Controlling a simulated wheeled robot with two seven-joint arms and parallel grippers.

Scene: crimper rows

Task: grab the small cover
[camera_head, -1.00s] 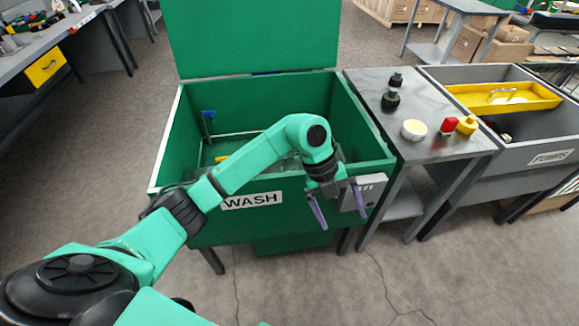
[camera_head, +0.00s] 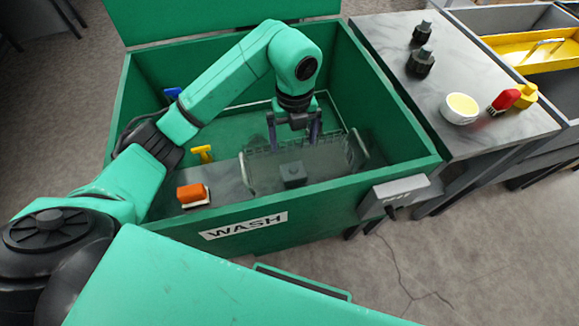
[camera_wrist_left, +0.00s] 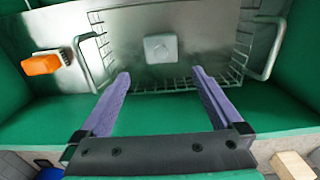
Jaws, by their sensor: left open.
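The small cover appears to be the little grey square block (camera_head: 293,174) in the wire basket (camera_head: 262,150) inside the green wash tub. In the left wrist view the grey block (camera_wrist_left: 160,46) lies on the metal floor of the basket (camera_wrist_left: 170,88), ahead of the fingertips. My left gripper (camera_head: 294,138) reaches down into the tub over the basket. Its two purple fingers (camera_wrist_left: 160,76) are spread, with nothing between them. They are apart from the block. My right gripper is not in view.
The tub's walls (camera_head: 400,135) surround the gripper, and basket handles (camera_wrist_left: 270,48) rise at both sides. An orange-topped brush (camera_head: 193,194) and a yellow tool (camera_head: 203,153) are left of the basket. A side table (camera_head: 460,65) holds a white bowl (camera_head: 460,109) and black, red and yellow parts.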

